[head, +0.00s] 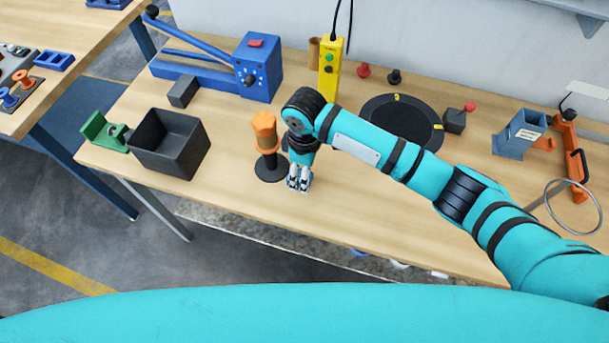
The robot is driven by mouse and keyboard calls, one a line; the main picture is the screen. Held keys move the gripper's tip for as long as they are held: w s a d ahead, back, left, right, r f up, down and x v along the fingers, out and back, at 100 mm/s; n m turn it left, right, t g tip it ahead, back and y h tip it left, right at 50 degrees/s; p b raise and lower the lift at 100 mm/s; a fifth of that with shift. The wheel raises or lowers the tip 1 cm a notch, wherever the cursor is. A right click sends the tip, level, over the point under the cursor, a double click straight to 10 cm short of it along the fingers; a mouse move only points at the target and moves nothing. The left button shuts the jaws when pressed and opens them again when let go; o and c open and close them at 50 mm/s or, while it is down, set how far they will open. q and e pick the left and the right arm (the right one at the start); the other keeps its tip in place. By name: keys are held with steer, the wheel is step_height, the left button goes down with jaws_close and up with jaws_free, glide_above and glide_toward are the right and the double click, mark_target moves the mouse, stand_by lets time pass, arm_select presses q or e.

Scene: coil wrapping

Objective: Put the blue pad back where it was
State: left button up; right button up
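I cannot clearly identify a blue pad in the head view. A small blue piece (358,252) shows low beyond the table's front edge, too small to tell what it is. My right gripper (299,186) points down over the wooden table (235,205), just right of an orange-topped post on a round black base (264,132). Its fingers look close together, but whether they are shut or hold anything is hidden. My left gripper is not in view.
A dark open bin (168,144) and green bracket (103,132) stand left. Behind are a blue lever machine (258,66) and yellow control box (329,70). A round black plate (402,120) lies behind my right arm. The front strip near the gripper is clear.

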step_height(320, 180, up, 10)
steer(key=b, duration=0.1)
steer(key=shift+f+b, duration=0.25)
steer(key=shift+b, duration=0.05)
